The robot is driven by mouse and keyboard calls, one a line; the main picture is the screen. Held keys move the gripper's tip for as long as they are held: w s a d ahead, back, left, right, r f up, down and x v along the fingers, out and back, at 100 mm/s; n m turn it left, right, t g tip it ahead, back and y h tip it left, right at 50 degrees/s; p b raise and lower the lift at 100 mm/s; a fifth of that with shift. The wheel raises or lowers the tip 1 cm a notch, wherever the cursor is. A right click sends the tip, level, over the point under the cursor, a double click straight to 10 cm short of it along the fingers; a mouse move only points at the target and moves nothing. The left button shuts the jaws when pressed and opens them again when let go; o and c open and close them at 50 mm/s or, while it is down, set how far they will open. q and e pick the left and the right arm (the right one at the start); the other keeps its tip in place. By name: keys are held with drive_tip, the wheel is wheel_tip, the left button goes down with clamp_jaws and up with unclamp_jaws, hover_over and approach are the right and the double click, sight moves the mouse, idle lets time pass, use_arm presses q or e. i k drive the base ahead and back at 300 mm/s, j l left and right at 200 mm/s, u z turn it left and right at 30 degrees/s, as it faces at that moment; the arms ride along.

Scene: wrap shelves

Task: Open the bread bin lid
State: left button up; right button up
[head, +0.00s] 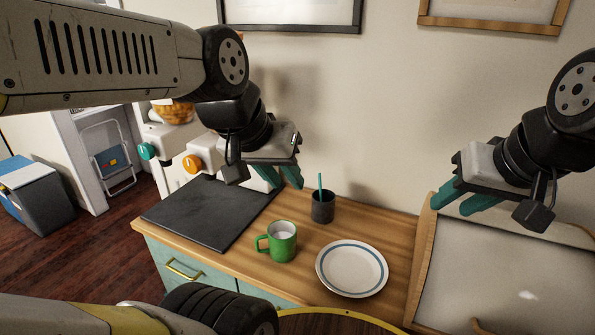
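The bread bin shows at the lower right, with a wooden side edge (422,262) and a broad pale grey lid (505,285) that looks down. It is cut off by the right and bottom picture edges, so its front is mostly hidden. My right gripper (452,206) hangs above the bin's back left corner, its teal fingers apart and empty, not visibly touching the bin. My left gripper (289,186) is over the back of the counter, left of the dark cup, with its teal fingers apart and nothing between them.
On the wooden counter (390,225) stand a green mug (282,242), a dark cup (322,210) with a teal stick, and a white plate (352,269) beside the bin. A dark slab (205,215) lies at left. Picture frames hang on the wall behind.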

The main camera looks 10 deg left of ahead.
sight(481, 279)
drive_tip(key=z, duration=1.4)
drive_tip(key=k+j+z, duration=0.1)
drive_tip(key=k+j, duration=0.2)
drive_tip(key=j, duration=0.15)
drive_tip(key=k+j+z, duration=0.15)
drive_tip(key=k+j, duration=0.15)
drive_tip(key=j, duration=0.15)
